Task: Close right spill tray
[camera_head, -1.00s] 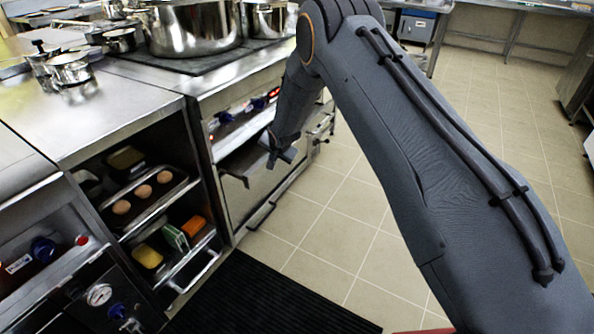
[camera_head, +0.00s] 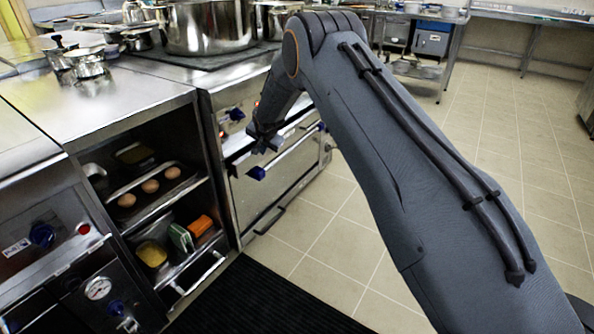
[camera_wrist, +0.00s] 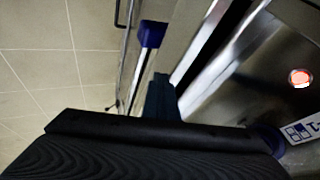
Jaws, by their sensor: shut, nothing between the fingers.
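My gripper (camera_head: 265,141) is shut and empty, at the front of the stainless range just below its control panel. The right spill tray (camera_head: 237,145) appears as a slim metal front under the panel, now about level with the range face. My gripper and forearm cover part of it, so I cannot tell whether it is fully flush. In the wrist view, the shut fingers (camera_wrist: 163,98) point at the range front, close to metal strips beside them; contact is unclear.
The oven door handle has a blue end bracket (camera_head: 257,173), also in the wrist view (camera_wrist: 152,34). Open shelves with eggs (camera_head: 150,186) stand left. A large pot (camera_head: 211,27) sits on top. The tiled floor (camera_head: 335,245) is clear right of a black mat (camera_head: 255,300).

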